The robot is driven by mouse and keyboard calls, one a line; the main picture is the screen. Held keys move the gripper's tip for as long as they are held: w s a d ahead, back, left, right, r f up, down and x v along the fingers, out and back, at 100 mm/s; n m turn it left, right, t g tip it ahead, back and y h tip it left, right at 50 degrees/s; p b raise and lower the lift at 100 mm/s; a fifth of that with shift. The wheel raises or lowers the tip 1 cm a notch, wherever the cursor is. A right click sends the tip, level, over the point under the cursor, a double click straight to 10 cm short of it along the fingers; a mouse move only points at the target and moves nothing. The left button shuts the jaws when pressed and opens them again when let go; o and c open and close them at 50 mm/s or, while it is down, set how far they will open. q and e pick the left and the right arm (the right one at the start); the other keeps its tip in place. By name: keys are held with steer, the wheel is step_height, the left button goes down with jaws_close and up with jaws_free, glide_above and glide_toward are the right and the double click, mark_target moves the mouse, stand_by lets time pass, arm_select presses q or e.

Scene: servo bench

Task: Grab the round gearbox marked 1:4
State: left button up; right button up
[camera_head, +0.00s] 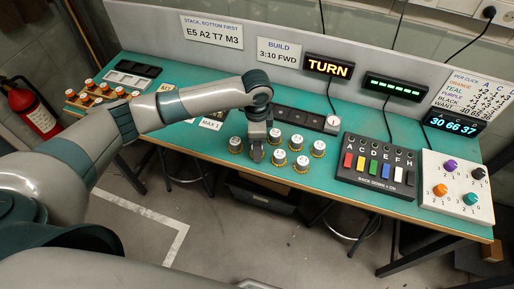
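One gearbox (235,145) is left of my gripper. Others stand to its right, at the back (274,136), middle (296,143), far right (318,149), front (279,158) and front right (302,164). The marks on their tops are too small to read, so I cannot tell which is 1:4. My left gripper (257,156) points down among them. Its fingers are too small to show any gap, and the arm may hide something behind it. My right gripper is out of view.
A dark strip with a dial (333,122) lies behind the cluster. A black panel with coloured switches (375,165) and a white knob box (456,187) stand to the right. Orange-and-white pieces in a rack (88,97) stand at the far left. A MAX 1 card (210,124) stands left.

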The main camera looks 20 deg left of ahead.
arm_select(q)
steer(key=shift+f, duration=0.35)
steer(key=shift+c, duration=0.7)
steer(key=c, duration=1.1)
steer(key=shift+o, duration=0.2)
steer(key=shift+r, duration=0.2)
steer(key=shift+r+b, duration=0.25)
steer(key=shift+b, duration=0.05)
steer(key=r+b, duration=0.1)
steer(key=r, duration=0.2)
steer(key=shift+d+r+b, duration=0.15)
steer(key=shift+d+b, duration=0.05)
steer(key=shift+b, duration=0.15)
steer(key=s+d+r+b, duration=0.3)
steer(key=s+d+r, duration=0.2)
steer(key=d+r, duration=0.2)
steer(key=shift+s+d, duration=0.3)
steer(key=shift+d, duration=1.1)
